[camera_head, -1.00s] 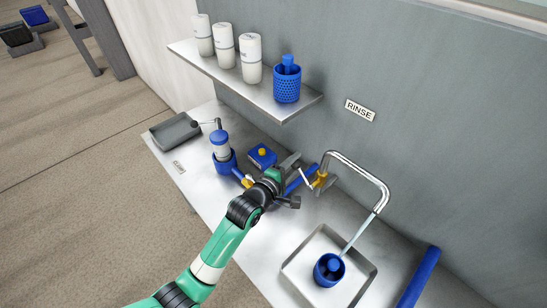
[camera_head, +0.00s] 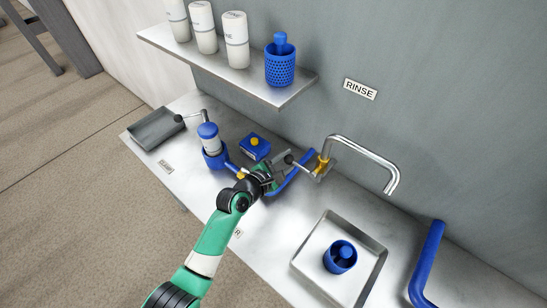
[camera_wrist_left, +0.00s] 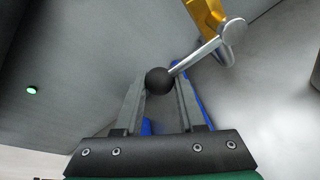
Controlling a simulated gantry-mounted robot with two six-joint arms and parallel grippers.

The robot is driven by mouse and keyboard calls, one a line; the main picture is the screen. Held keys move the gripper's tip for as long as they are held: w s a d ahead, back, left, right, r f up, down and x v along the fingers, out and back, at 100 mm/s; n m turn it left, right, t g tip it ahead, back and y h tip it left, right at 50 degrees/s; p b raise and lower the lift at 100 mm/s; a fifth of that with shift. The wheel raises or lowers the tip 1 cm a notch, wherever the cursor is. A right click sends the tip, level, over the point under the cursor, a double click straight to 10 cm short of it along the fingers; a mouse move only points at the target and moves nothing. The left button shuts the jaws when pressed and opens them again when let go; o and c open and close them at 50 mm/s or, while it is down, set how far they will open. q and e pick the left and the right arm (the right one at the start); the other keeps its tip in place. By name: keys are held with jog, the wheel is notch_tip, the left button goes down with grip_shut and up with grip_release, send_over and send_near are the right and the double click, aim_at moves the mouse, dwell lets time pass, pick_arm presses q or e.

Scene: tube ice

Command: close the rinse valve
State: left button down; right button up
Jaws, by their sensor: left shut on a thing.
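The rinse tap is a chrome bent spout (camera_head: 365,150) on a yellow valve body (camera_head: 322,165), below the RINSE sign (camera_head: 360,90). The valve lever (camera_head: 306,169) is a thin metal rod with a black ball knob, which shows best in the left wrist view (camera_wrist_left: 159,81). My left gripper (camera_head: 283,159) is shut on the knob, with one finger on each side of it. No water runs from the spout. My right gripper is in neither view.
A square metal basin (camera_head: 368,280) holds a blue cup (camera_head: 341,257) below and left of the spout. A blue bar (camera_head: 427,262) stands at right. A blue-based bottle (camera_head: 210,140), a blue box (camera_head: 255,147) and a grey tray (camera_head: 156,129) are left. A shelf (camera_head: 210,62) overhangs the counter.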

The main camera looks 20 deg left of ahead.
pick_arm(q)
jog(key=shift+d+r, duration=0.1)
dwell(0.3)
jog(key=c, duration=0.9)
grip_release()
jog(key=shift+c, duration=0.2)
jog(key=o, duration=0.4)
jog(key=shift+d, duration=0.15)
jog(key=shift+o, duration=0.2)
jog(key=shift+s+a+r+p, duration=0.2)
jog(key=shift+s+a+p, duration=0.1)
jog(key=shift+s+p, duration=0.2)
jog(key=p+v, duration=0.4)
jog(key=v, duration=0.6)
jog(key=shift+s+p, duration=0.2)
jog(key=shift+p, duration=0.15)
